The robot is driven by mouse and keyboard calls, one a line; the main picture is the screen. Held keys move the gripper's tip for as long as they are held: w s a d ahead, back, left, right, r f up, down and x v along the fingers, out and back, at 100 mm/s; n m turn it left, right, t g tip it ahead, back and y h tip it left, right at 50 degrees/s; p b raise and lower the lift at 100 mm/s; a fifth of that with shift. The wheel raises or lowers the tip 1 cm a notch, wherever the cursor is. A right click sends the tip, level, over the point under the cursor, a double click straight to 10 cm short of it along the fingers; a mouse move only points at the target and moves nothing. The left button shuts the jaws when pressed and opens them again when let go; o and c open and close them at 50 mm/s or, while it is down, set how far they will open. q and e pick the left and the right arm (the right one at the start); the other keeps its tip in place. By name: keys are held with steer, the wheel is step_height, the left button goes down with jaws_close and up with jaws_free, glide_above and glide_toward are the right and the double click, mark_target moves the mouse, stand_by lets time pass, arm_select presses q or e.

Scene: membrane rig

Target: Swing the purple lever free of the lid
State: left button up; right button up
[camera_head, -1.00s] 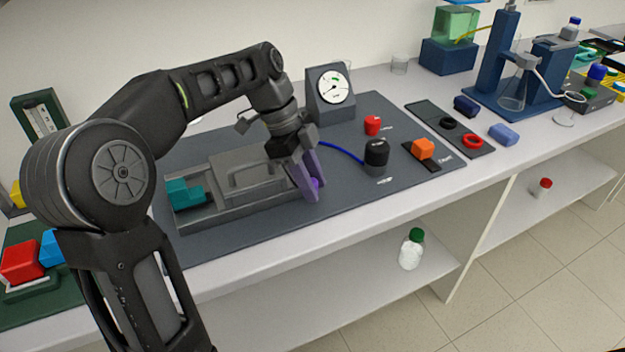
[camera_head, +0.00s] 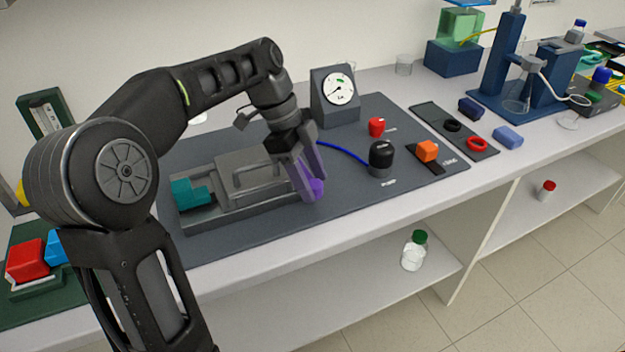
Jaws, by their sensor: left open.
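The purple lever (camera_head: 317,188) stands at the right end of the grey rig, its rounded knob low at the front. The grey lid (camera_head: 245,166) with its bar handle lies flat on the rig's base (camera_head: 243,207), just left of the lever. My left gripper (camera_head: 312,188) comes down over this end with its jaws open around or beside the lever. The gripper covers much of the lever, so I cannot tell whether it touches it or whether the lever still overlaps the lid. A teal block (camera_head: 190,192) sits at the rig's left end. My right gripper is out of view.
A dial gauge (camera_head: 336,95) stands behind the rig. A blue hose runs to the black pump knob (camera_head: 381,156). A red knob (camera_head: 377,127) and an orange block (camera_head: 427,151) stand further right. The dark mat is bare in front of the pump knob.

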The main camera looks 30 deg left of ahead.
arm_select(q)
steer(key=p+v, duration=0.6)
steer(key=shift+a+r, duration=0.25)
steer(key=shift+r, duration=0.1)
